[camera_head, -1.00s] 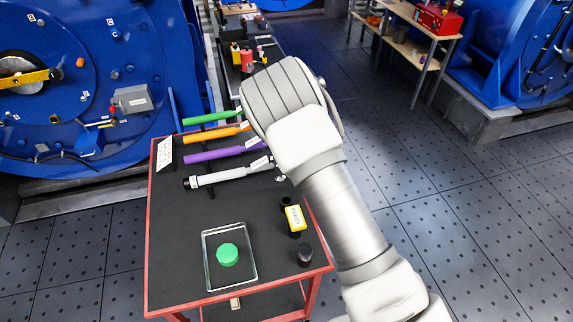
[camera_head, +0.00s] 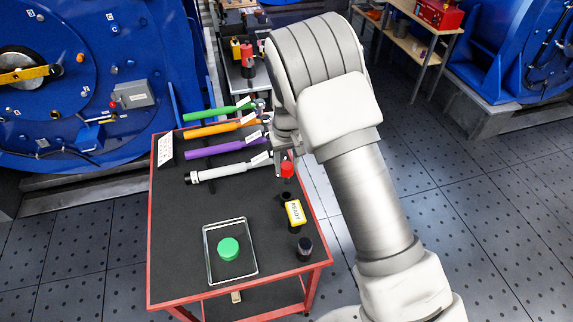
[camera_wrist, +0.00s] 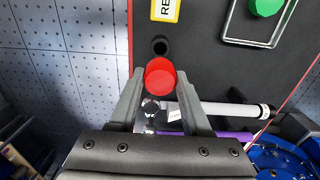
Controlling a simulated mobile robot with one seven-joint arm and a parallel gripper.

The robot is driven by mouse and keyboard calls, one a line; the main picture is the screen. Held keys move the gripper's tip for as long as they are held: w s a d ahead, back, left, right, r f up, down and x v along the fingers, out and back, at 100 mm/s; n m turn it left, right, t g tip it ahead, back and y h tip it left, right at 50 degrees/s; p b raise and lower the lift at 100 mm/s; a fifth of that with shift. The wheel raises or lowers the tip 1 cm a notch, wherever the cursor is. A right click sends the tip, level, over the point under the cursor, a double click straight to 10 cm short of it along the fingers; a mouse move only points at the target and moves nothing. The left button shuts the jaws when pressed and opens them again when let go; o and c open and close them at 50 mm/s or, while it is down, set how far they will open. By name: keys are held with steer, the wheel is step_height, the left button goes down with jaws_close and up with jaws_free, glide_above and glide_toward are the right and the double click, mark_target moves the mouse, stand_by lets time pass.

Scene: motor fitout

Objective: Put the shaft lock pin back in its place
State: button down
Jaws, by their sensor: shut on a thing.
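My gripper (camera_wrist: 160,97) is shut on a red round-headed piece (camera_wrist: 160,76), seen from above in the wrist view. I take it to be the shaft lock pin, but no name shows on it and its lower part is hidden. In the head view the red head (camera_head: 287,169) is over the right side of the cart top, below my gripper (camera_head: 286,152). A black round socket (camera_wrist: 160,45) is just beyond the red head in the wrist view. The same socket (camera_head: 286,197) shows in the head view beside a yellow READY block (camera_head: 295,212).
The red-edged cart (camera_head: 180,250) has a dark top. Green (camera_head: 215,114), orange (camera_head: 215,129), purple (camera_head: 225,149) and white (camera_head: 228,171) tagged bars lie at its back. A clear tray (camera_head: 211,270) holds a green knob (camera_head: 228,248). A dark cylinder (camera_head: 304,248) stands front right.

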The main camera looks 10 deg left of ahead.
mark_target(286, 183)
steer(key=shift+f+b, duration=1.85)
steer(key=shift+f, duration=0.9)
steer(key=shift+f+b, duration=2.45)
steer(key=shift+f, duration=0.4)
steer(key=shift+c, duration=1.4)
jaws_free()
steer(key=shift+r, duration=0.1)
step_height(286, 183, up, 17)
steer(key=shift+r, duration=0.2)
